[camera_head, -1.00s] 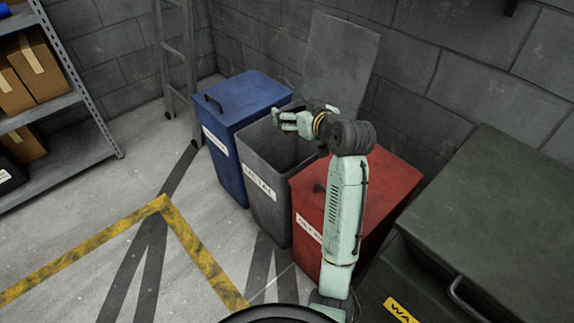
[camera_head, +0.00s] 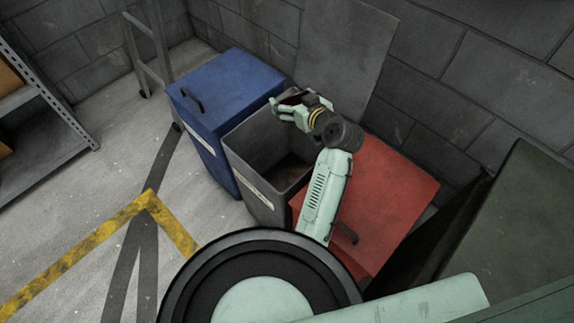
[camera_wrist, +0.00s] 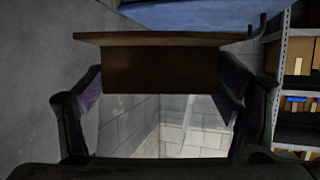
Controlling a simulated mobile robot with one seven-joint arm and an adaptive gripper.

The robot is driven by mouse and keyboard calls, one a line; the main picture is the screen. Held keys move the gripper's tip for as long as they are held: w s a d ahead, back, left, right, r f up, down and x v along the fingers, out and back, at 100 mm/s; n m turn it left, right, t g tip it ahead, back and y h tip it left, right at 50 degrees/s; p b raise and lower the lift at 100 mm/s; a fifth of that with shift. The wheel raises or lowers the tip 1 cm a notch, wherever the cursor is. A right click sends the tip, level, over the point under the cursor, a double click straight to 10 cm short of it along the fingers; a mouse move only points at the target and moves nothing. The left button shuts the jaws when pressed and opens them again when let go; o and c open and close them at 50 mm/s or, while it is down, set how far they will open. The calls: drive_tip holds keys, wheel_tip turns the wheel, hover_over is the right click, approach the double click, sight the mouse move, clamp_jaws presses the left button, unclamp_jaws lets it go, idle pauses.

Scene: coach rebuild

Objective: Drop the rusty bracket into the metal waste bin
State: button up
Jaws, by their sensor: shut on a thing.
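The metal waste bin (camera_head: 232,157) is grey and open at the top, between a blue bin and a red bin. Its interior is dark, with something brownish low inside that I cannot make out. My gripper (camera_head: 284,108) is above the back part of the bin's opening. In the wrist view, my gripper (camera_wrist: 165,92) is shut on the rusty bracket (camera_wrist: 165,68), a brown angled piece with a flat edge, held between the two fingers. In the head view the bracket is small and mostly hidden by the fingers.
The blue bin (camera_head: 225,85) with a closed lid stands left of the metal bin. The red bin (camera_head: 390,195) is right of it, under my arm. A raised grey lid (camera_head: 345,55) stands behind, against the wall. A dark green container (camera_head: 515,220) is at right.

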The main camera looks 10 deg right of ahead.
wheel_tip(320, 180, down, 6)
drive_tip(key=b, duration=0.4)
drive_tip(key=o, duration=1.3)
drive_tip(key=v, duration=1.2)
drive_tip(key=shift+s+f, duration=0.1)
